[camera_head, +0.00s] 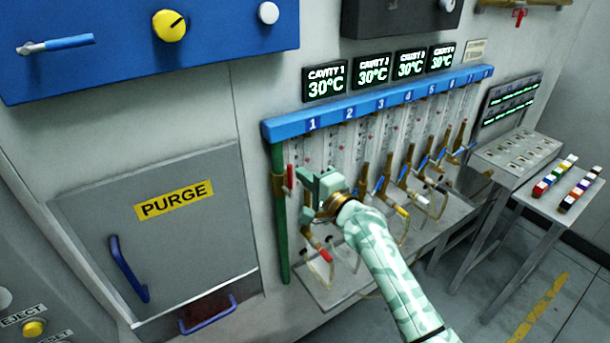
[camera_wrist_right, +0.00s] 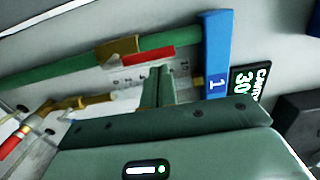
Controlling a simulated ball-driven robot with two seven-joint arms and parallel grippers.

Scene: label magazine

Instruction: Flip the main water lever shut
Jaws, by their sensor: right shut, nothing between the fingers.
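The main water lever (camera_head: 290,177) is a short red handle on a brass valve on the green vertical pipe (camera_head: 281,240), left of column 1. It stands upright, in line with the pipe. In the right wrist view the red lever (camera_wrist_right: 148,57) lies along the green pipe beside the brass valve body (camera_wrist_right: 118,50). My right gripper (camera_head: 304,180) is just right of the lever, its fingers shut and empty. Its fingertips (camera_wrist_right: 158,72) look close to the lever; I cannot tell whether they touch. My left gripper is not in view.
Right of the pipe, several numbered flow columns carry brass valves with blue, yellow or red levers above a grey tray (camera_head: 335,294). A blue header bar (camera_head: 380,103) runs over them. A PURGE cabinet (camera_head: 160,240) is at the left. A side table (camera_head: 545,200) holds coloured blocks.

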